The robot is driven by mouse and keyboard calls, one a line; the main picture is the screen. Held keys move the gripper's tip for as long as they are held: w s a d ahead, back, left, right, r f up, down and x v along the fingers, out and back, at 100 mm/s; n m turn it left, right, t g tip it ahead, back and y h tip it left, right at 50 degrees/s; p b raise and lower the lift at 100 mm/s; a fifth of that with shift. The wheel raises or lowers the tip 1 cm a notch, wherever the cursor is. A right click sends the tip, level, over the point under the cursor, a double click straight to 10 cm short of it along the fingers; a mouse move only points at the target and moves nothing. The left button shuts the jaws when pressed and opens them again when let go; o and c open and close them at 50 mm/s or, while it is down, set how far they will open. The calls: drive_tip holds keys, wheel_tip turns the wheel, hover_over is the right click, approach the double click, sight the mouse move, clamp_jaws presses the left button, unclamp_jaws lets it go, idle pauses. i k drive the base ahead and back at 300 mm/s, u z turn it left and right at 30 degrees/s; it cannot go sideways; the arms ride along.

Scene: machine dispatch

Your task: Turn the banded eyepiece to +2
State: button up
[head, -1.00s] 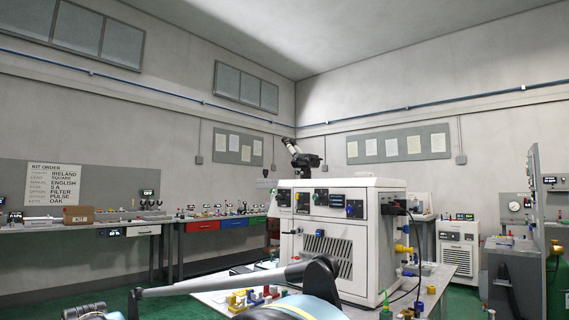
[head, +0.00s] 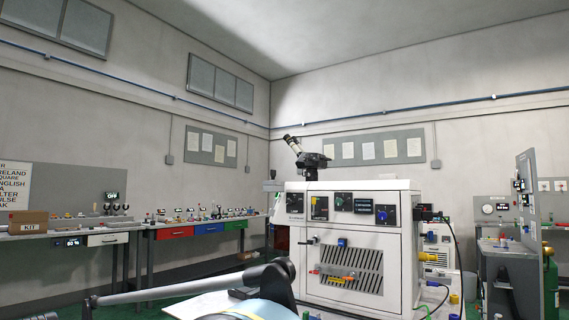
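A black microscope head (head: 312,160) stands on top of the white machine cabinet (head: 405,245), right of centre in the head view. Its eyepieces (head: 291,143) point up and to the left. A pale part shows on them, but they are too small to tell which one is banded or to read any scale. Parts of my own arm cross the bottom of the view, low in front of the cabinet and well below the eyepieces. My gripper's fingers do not show.
The cabinet front carries dials and a small display (head: 377,205). Cables and a yellow fitting (head: 429,257) stick out on its right. Workbenches with drawers (head: 208,229) line the left wall. A grey panel (head: 532,215) stands at the right. Green floor shows between.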

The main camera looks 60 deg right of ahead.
sight(287, 138)
drive_tip(key=z, duration=0.05)
drive_tip(key=i, duration=1.3)
drive_tip(key=z, duration=5.35)
